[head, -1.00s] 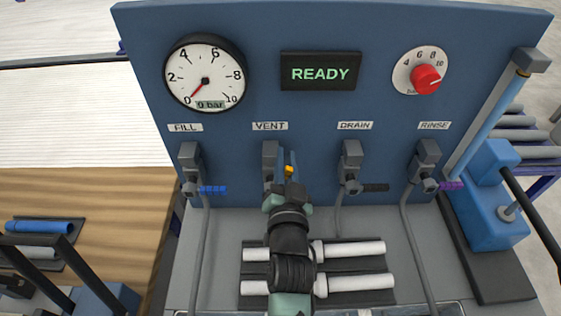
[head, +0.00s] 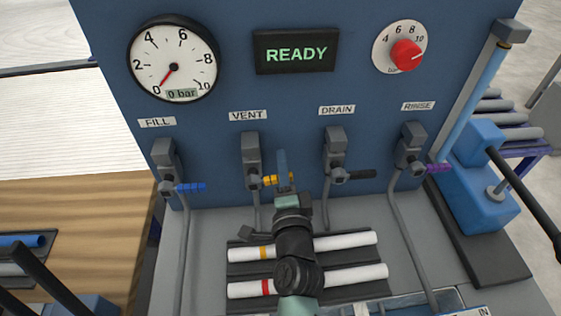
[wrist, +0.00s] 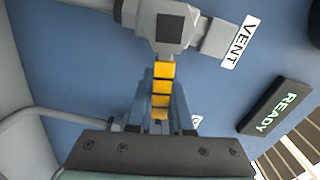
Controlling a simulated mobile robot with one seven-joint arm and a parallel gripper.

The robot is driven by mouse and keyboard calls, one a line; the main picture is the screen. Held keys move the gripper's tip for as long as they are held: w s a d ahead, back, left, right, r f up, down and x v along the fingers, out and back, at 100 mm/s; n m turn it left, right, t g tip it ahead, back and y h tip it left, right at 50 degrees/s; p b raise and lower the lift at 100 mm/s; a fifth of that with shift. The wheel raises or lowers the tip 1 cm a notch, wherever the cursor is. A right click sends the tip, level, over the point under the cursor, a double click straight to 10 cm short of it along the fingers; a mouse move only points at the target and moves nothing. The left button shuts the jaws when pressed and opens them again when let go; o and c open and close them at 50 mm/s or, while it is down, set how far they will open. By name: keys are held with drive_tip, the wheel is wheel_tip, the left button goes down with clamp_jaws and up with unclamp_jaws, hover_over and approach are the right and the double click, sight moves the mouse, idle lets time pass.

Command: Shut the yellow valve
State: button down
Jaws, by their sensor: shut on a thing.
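The yellow valve is the one under the VENT label, with a grey body (head: 252,150) and a yellow ribbed handle (head: 269,181). The handle points right from the body, roughly level. My gripper (head: 285,172) is at the handle's outer end, its blue fingers partly covering it. In the wrist view the yellow handle (wrist: 162,75) runs from the grey valve body (wrist: 170,27) down between the two fingers of my gripper (wrist: 160,103), which are shut on it. The handle's far end is partly hidden.
Valves with blue (head: 192,187), black (head: 362,174) and purple (head: 438,168) handles flank it on the panel (head: 230,105). The gauge (head: 173,60) reads 0 bar; the display (head: 296,50) shows READY. Two white pipes (head: 345,241) lie below, under my arm.

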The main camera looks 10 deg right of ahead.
drive_tip(key=shift+f+m, duration=0.55)
drive_tip(key=shift+m, duration=0.45)
drive_tip(key=shift+f, duration=0.1)
drive_tip(key=c, duration=0.8)
unclamp_jaws()
drive_tip(key=s+b, duration=0.2)
drive_tip(key=s, duration=1.1)
